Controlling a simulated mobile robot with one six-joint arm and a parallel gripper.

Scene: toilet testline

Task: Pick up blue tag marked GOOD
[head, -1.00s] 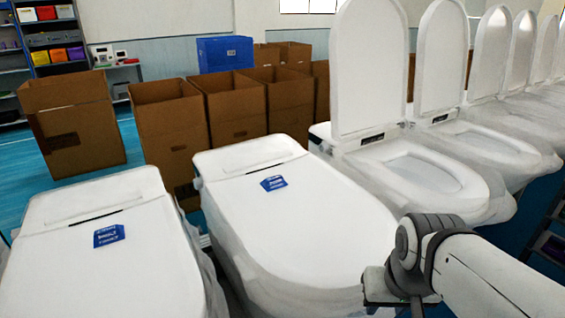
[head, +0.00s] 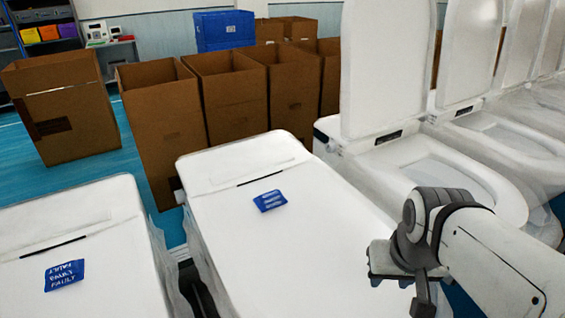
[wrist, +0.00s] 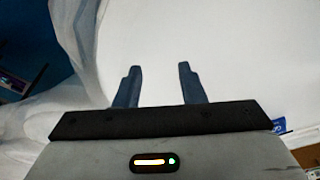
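Two blue tags with white print lie on closed white toilet lids in the head view. The left tag (head: 65,275) reads FAULT in repeated lines. The other tag (head: 270,200) lies near the back of the middle toilet's lid (head: 300,235); its print is too small to read. My gripper shows in the wrist view (wrist: 160,68) with its two dark fingers apart and nothing between them, over a plain white surface. In the head view, my arm reaches in from the right, right of the middle tag. A blue printed piece (wrist: 279,126) is partly hidden at the wrist view's right.
Open-lidded toilets (head: 430,165) stand in a row at the right. Several brown cardboard boxes (head: 160,125) and a blue crate (head: 224,30) stand behind the closed toilets. A narrow gap separates the two closed toilets. Blue floor (head: 95,168) shows at the left.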

